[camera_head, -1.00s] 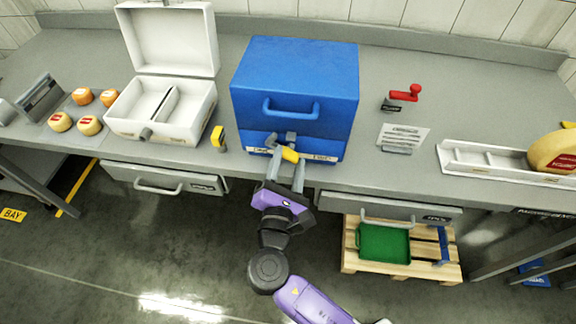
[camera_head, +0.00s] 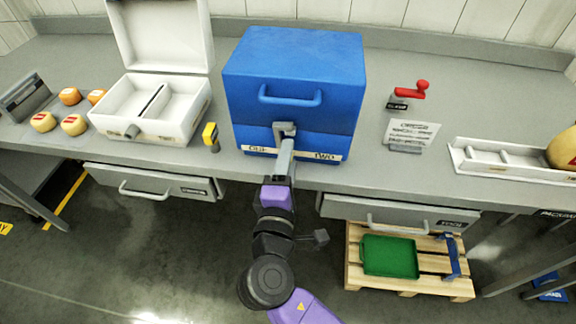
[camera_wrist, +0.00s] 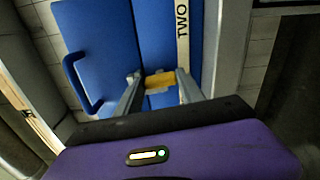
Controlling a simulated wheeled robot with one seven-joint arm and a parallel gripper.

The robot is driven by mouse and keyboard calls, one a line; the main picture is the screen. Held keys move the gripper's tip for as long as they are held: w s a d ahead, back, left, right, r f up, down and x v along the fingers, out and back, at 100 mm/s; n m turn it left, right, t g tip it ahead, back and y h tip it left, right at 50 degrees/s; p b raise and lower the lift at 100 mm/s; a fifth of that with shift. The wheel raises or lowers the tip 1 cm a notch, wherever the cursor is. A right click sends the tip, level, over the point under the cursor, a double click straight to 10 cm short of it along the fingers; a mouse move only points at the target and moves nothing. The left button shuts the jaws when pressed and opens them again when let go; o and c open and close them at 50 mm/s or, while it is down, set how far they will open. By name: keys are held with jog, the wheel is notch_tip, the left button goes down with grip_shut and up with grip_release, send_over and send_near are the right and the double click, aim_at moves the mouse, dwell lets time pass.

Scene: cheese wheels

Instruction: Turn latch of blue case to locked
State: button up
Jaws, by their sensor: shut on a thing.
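The blue case (camera_head: 293,90) stands shut on the grey counter, with a blue handle (camera_head: 289,97) on its front. My gripper (camera_head: 285,133) is at the lower front of the case, over its latch. In the head view the gripper hides most of the latch. In the wrist view the fingers (camera_wrist: 157,80) are closed on the yellow latch handle (camera_wrist: 160,82), one on each side of it. A pale label strip (camera_head: 325,157) runs along the case's bottom edge, with "TWO" readable at the right end. The exact angle of the latch is hard to tell.
An open white case (camera_head: 150,105) and a small yellow-topped block (camera_head: 211,137) stand to the left. A red-handled device (camera_head: 410,92) and a sign (camera_head: 412,132) are to the right. Drawers (camera_head: 157,183) lie below the counter edge. A green tray (camera_head: 390,257) lies on a pallet.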

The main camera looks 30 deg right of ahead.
jog(key=shift+f+m+b, duration=0.15)
jog(key=shift+m+b, duration=0.25)
jog(key=shift+m, duration=0.2)
jog(key=o, duration=1.4)
jog(key=shift+c, duration=0.2)
jog(key=b+v, duration=0.1)
jog(key=v, duration=0.7)
jog(key=shift+w, duration=0.1)
